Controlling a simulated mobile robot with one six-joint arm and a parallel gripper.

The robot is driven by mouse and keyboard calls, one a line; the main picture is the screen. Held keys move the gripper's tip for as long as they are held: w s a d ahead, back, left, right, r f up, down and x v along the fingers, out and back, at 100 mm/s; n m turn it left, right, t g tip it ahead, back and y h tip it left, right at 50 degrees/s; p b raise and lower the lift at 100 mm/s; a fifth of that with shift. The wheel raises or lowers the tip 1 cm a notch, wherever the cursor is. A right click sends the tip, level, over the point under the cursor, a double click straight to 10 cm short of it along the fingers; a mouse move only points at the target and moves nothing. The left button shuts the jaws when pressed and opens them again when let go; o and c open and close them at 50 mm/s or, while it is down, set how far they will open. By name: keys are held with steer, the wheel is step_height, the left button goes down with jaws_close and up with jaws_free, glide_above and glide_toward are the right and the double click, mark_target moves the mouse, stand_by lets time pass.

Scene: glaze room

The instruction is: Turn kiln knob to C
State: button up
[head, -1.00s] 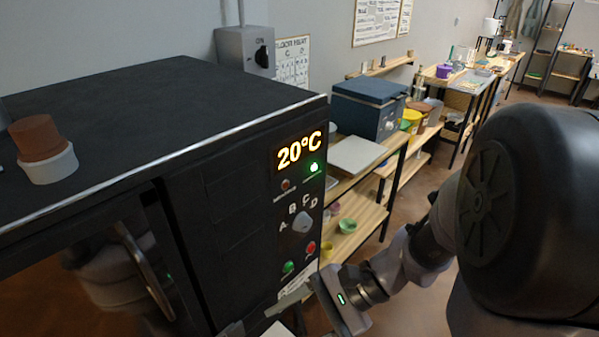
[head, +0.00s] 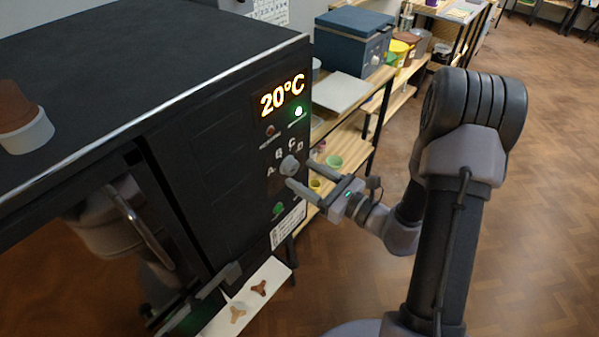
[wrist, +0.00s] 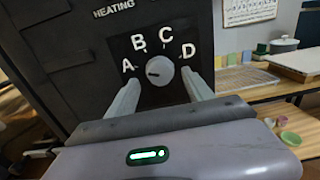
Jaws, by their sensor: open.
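The kiln (head: 215,185) is a dark box with a lit 20°C display on its front panel. Its grey round kiln knob (head: 289,166) sits below the display, with the letters A, B, C and D arced over it. In the wrist view the knob (wrist: 160,71) has a dark pointer mark on its left side, towards A. My gripper (head: 300,173) is open, its fingers reaching towards the panel on both sides of the knob. In the wrist view my gripper (wrist: 160,80) has the knob between its fingertips, with gaps on both sides; I cannot tell their depth against it.
A green button (head: 278,208) is below the knob, near my lower finger. A white shelf with small tripod stilts (head: 259,288) juts out below the kiln front. A terracotta pot in a white cup (head: 28,130) stands on the kiln top. Wooden shelves (head: 370,120) stand behind to the right.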

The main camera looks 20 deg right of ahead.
steer(key=shift+x, duration=1.15)
jaws_close()
steer(key=shift+m, duration=0.3)
steer(key=m+p, duration=0.3)
steer(key=shift+r+m, duration=0.15)
steer(key=shift+m, duration=0.15)
steer(key=m+p, duration=0.3)
steer(key=m, duration=0.1)
steer(key=shift+m, duration=0.3)
steer(key=m+p, duration=0.3)
steer(key=m, duration=0.1)
steer(key=shift+m+p, duration=1.25)
steer(key=shift+m, duration=1.15)
